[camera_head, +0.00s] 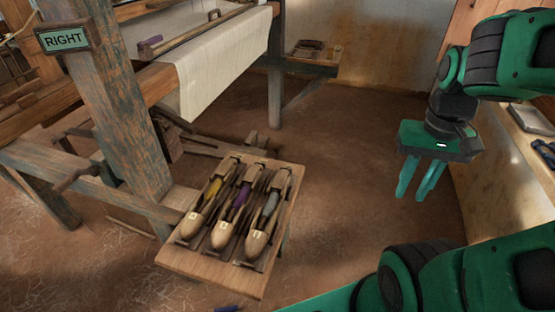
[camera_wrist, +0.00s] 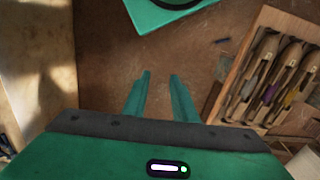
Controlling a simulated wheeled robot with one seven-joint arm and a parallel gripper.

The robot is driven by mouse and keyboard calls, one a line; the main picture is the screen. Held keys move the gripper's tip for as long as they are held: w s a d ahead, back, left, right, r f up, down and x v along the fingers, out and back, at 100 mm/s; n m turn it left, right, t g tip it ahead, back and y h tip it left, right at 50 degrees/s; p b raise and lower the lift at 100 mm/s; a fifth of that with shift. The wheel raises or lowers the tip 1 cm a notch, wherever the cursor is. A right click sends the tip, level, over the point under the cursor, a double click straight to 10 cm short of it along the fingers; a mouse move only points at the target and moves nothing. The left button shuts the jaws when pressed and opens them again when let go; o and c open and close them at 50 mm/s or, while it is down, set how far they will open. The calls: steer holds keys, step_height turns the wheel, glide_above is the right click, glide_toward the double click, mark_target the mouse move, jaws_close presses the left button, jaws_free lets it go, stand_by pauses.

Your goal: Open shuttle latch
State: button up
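Three wooden shuttles lie side by side on a wooden tray-like stand (camera_head: 207,268): one with yellow yarn (camera_head: 200,214), one with purple yarn (camera_head: 227,226), one with grey yarn (camera_head: 260,232). Their latches are too small to make out. My gripper (camera_head: 413,190) hangs fingers-down, well to the right of the stand and apart from it. In the wrist view its two green fingers (camera_wrist: 159,80) stand apart with nothing between them. That view shows the stand (camera_wrist: 238,62) with the shuttles at the upper right.
The loom, with a wooden post (camera_head: 125,130), a "RIGHT" sign (camera_head: 66,38) and pale cloth (camera_head: 215,75), stands left of and behind the stand. A small blue object (camera_head: 228,309) lies on the floor in front. A bench is at the right edge.

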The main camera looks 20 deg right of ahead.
steer(key=shift+w+a, duration=0.25)
steer(key=shift+w, duration=0.45)
glide_above(281, 176)
step_height(281, 176, down, 9)
steer(key=shift+m, duration=0.3)
step_height(281, 176, down, 10)
steer(key=shift+f, duration=0.1)
